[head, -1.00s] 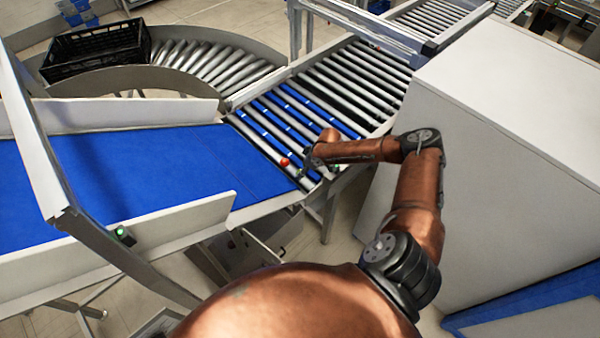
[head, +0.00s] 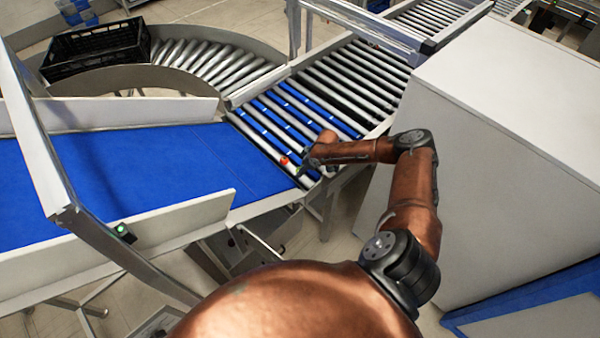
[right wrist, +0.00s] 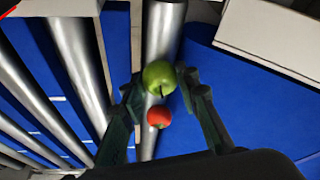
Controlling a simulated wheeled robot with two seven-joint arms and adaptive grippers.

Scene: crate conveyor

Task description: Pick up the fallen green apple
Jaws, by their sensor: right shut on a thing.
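The green apple (right wrist: 158,77) sits between the two fingertips of my right gripper (right wrist: 164,86) in the right wrist view, and the gripper is shut on it. In the head view the right gripper (head: 303,170) is small, at the near edge of the rollers, with a bit of green beside it. A smaller red fruit (right wrist: 159,116) shows just below the green apple in the wrist view. In the head view this red fruit (head: 284,161) is on or just over the rollers, left of the gripper. My left gripper is not in view.
The roller section (head: 290,115) with blue strips lies under the gripper. A blue belt (head: 140,175) with pale side walls adjoins it at left. A black crate (head: 95,50) stands on the curved rollers at back left. A large pale box (head: 500,130) stands close to my right arm.

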